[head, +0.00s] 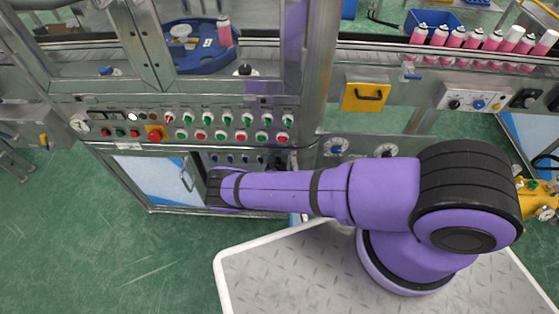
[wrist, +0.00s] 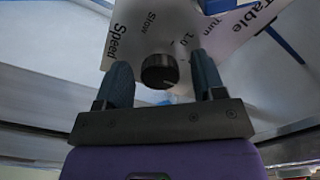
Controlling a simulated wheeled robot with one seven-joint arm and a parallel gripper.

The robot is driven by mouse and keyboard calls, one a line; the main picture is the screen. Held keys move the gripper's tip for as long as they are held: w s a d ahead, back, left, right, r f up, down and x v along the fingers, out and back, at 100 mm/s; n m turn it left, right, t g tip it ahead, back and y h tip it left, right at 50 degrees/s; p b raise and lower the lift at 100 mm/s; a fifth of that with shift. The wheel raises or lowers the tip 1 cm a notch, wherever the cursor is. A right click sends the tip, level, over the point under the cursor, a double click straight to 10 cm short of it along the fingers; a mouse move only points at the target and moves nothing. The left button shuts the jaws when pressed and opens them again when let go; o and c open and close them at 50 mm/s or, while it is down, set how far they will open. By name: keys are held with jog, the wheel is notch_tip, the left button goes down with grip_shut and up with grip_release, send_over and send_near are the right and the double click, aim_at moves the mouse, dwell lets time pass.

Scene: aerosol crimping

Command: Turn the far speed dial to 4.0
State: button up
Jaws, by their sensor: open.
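In the wrist view a round black dial (wrist: 159,71) sits on a pale label plate (wrist: 150,35). Gaps show between the fingers and the dial, and I cannot tell any contact. The dial's exact setting is not readable. In the head view my purple arm reaches left to the machine front; my fingers and this dial cannot be made out there.
Green and red buttons (head: 225,136) line the panel above my arm. A small white panel with knobs (head: 470,101) is at the right. Pink cans (head: 475,40) stand on the conveyor behind. Green floor is open at lower left.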

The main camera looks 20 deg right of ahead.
jog(key=c, duration=0.9)
jog(key=shift+m, duration=1.5)
jog(key=o, duration=0.9)
